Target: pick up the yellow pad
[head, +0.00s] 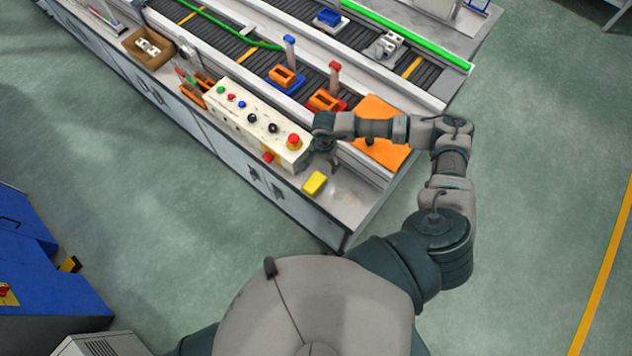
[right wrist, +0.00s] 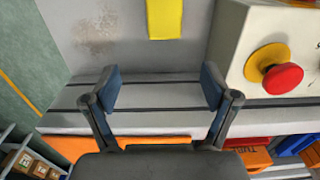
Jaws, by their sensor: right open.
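The yellow pad (head: 315,183) lies on the bare grey bench top (head: 350,204) near its front right corner, beside the control box. In the right wrist view the yellow pad (right wrist: 164,18) shows at the top edge, partly cut off, beyond the fingertips. My right gripper (head: 322,163) is above the bench close to the pad and the box's end. In the right wrist view the right gripper (right wrist: 163,88) is open, with nothing between its two fingers. My left gripper is not in view.
A cream control box (head: 250,120) with a red emergency button (head: 293,141) stands left of the pad. An orange sheet (head: 383,150) lies behind my right arm. Orange and blue holders (head: 288,78) stand by the conveyor. The bench's front edge is close to the pad.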

